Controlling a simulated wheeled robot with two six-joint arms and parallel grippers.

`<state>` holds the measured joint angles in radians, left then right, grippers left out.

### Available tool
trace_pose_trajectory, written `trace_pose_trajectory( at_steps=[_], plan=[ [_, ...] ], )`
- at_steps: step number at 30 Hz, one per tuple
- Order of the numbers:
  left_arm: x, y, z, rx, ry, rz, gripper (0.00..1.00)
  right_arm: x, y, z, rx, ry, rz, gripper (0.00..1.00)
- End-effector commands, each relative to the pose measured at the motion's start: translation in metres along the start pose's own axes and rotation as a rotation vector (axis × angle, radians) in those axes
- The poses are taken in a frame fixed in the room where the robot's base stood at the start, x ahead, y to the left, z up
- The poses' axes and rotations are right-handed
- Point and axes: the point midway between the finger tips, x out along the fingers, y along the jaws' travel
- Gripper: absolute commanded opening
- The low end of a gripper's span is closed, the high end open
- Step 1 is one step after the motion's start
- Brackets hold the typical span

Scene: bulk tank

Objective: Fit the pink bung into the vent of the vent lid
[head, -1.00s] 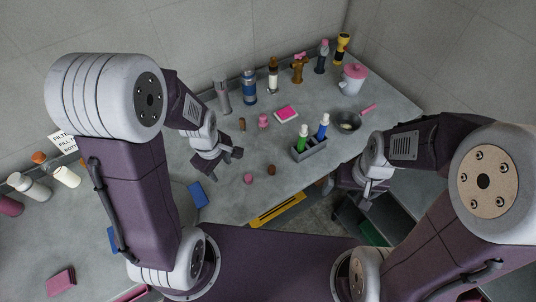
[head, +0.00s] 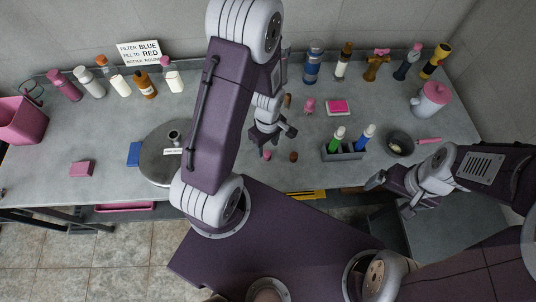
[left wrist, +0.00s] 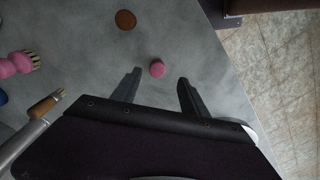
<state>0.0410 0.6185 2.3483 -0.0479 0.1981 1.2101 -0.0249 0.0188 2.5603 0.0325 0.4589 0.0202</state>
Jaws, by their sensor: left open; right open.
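The pink bung (head: 266,155) is a small round piece standing on the grey worktop near its front edge. In the left wrist view the pink bung (left wrist: 157,69) lies between the lines of my two fingertips. My left gripper (head: 271,135) is open and empty, just behind the bung in the head view; its open fingers also show in the left wrist view (left wrist: 158,79). The vent lid (head: 152,169) is a large grey disc to the left, partly hidden by my left arm. Its vent (head: 173,136) is a short upright collar behind a white label. My right gripper (head: 391,195) is open and empty at the front right.
A brown bung (head: 293,156) stands right of the pink one. A grey rack (head: 343,153) with green and blue bottles, a bowl (head: 400,144) and a pink sponge (head: 338,106) are further right. A blue block (head: 134,153) lies beside the lid. Several bottles line the back.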

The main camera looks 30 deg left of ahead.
Motion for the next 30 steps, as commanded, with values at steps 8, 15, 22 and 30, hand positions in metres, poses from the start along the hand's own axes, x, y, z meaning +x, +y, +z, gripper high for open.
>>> trace_pose_trajectory(
  at_steps=[8, 15, 22, 30],
  plan=[
    [0.034, 0.005, 0.001, 0.002, -0.002, -0.004, 0.52, -0.002, 0.000, 0.000, 0.000, 0.000, 0.000, 0.98],
    [0.052, 0.006, 0.000, 0.001, 0.002, 0.002, 0.52, 0.006, 0.000, 0.001, 0.000, 0.000, 0.000, 0.98],
    [0.052, 0.006, 0.000, 0.001, 0.002, 0.001, 0.24, 0.006, 0.000, 0.001, 0.000, 0.000, 0.000, 0.98],
    [0.052, 0.006, 0.000, 0.001, 0.002, 0.001, 0.00, 0.006, 0.000, 0.001, 0.000, 0.000, 0.000, 0.98]
  ],
)
